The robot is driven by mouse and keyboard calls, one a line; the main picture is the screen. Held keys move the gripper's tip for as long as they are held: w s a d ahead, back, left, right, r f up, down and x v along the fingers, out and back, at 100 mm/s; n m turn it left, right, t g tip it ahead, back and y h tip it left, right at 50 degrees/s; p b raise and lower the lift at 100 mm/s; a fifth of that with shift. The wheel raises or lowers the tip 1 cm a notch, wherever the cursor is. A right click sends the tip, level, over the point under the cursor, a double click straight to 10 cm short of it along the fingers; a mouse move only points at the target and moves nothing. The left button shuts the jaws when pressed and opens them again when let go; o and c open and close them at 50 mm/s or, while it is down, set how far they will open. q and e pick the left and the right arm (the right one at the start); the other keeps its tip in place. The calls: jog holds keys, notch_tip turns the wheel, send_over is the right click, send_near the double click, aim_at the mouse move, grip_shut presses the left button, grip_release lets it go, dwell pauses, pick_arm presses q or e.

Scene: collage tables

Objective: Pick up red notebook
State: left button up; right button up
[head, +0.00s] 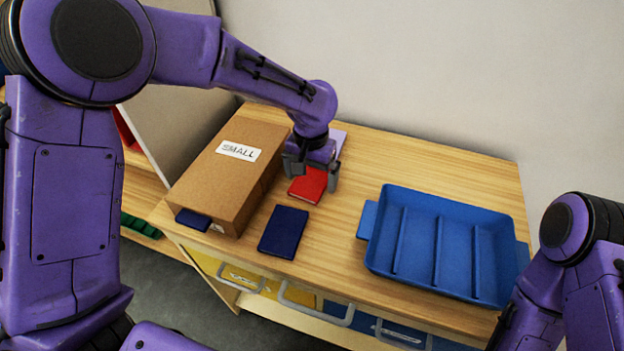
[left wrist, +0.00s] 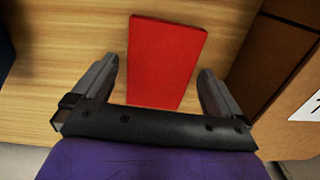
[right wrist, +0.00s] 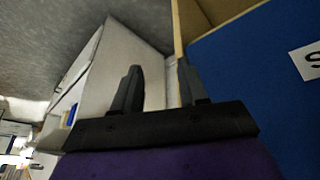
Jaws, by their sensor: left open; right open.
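The red notebook (head: 307,186) lies flat on the wooden table, to the right of the cardboard box, partly hidden under my left gripper in the head view. My left gripper (head: 311,180) is open right above it, pointing down. In the left wrist view the red notebook (left wrist: 165,62) lies between the two spread fingers of my left gripper (left wrist: 160,88), with a gap on each side. My right gripper (right wrist: 158,85) is open and empty in the right wrist view, near a blue surface bearing a white label. In the head view its fingers are not visible.
A cardboard box (head: 225,180) labelled SMALL stands left of the notebook. A dark blue notebook (head: 284,231) lies in front, and another dark blue item (head: 193,219) shows at the box's foot. A blue tray (head: 375,258) is at right. A light purple item (head: 340,140) lies behind the gripper.

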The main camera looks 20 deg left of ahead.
pick_arm(q)
jog(key=shift+f, duration=0.15)
jog(key=c, duration=1.1)
jog(key=shift+o, duration=0.2)
notch_tip(320, 180, up, 3)
jog(key=shift+w+f, duration=0.1)
jog(key=s+r+p, duration=0.4)
jog(key=s+r, duration=0.6)
jog(key=s, duration=0.4)
jog(key=shift+p, duration=0.35)
jog(key=shift+s+a+r, duration=0.1)
